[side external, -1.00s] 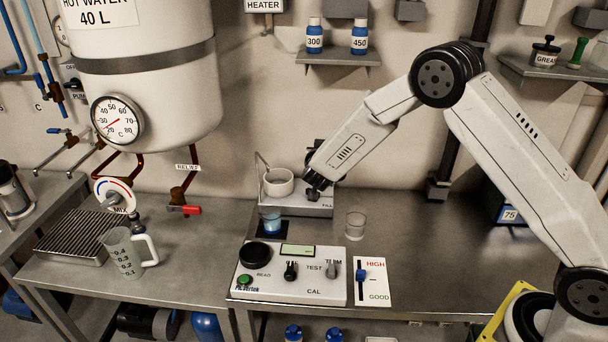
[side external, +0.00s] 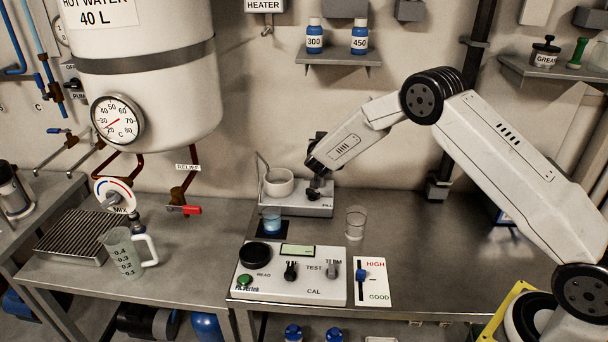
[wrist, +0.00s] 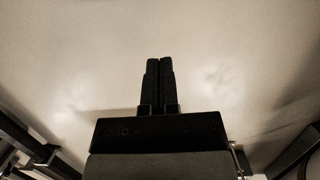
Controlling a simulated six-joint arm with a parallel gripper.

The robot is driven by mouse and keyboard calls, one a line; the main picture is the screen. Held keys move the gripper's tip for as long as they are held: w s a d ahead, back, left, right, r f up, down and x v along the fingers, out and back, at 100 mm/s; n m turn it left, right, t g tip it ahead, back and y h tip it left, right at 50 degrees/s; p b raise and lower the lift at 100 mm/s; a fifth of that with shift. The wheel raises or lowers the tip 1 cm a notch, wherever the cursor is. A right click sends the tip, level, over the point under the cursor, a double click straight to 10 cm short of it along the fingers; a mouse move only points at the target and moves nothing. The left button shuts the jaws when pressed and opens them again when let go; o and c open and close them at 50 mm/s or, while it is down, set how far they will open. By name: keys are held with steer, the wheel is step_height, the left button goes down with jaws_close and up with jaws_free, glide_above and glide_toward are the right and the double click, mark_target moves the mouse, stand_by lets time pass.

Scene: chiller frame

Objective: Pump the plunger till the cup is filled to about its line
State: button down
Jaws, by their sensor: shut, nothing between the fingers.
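The fill station (side external: 310,210) is a pale box marked FILL with a white bowl (side external: 279,182) and a thin curved tube on it. A black-knobbed plunger (side external: 314,184) stands at its right. A small clear cup (side external: 271,220) holding blue liquid stands on a dark pad in front of the station. Its line is too small to make out. My gripper (side external: 319,140) is just above the plunger, apart from the knob as far as I can tell. In the wrist view my gripper (wrist: 160,62) is shut and empty, with its fingers against a view of bare wall.
A second clear glass (side external: 355,222), seemingly empty, stands right of the station. A test panel (side external: 288,275) and a HIGH/GOOD slider card (side external: 372,282) lie in front. A measuring jug (side external: 123,253) stands at left. The bench at right is clear.

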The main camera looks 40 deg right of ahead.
steer(key=shift+w+d+f, duration=0.2)
steer(key=shift+w+f, duration=0.05)
steer(key=shift+f, duration=0.5)
steer(key=shift+w+d+f, duration=0.2)
steer(key=shift+d+f, duration=0.05)
steer(key=shift+f, duration=0.5)
steer(key=shift+w+d+f, duration=0.2)
steer(key=shift+w+f, duration=0.05)
steer(key=shift+f, duration=0.5)
steer(key=shift+f, duration=0.1)
steer(key=shift+f, duration=1.8)
steer(key=shift+s, duration=0.1)
steer(key=s+a+r, duration=0.6)
steer(key=shift+s+a+r, duration=0.35)
steer(key=shift+a, duration=0.05)
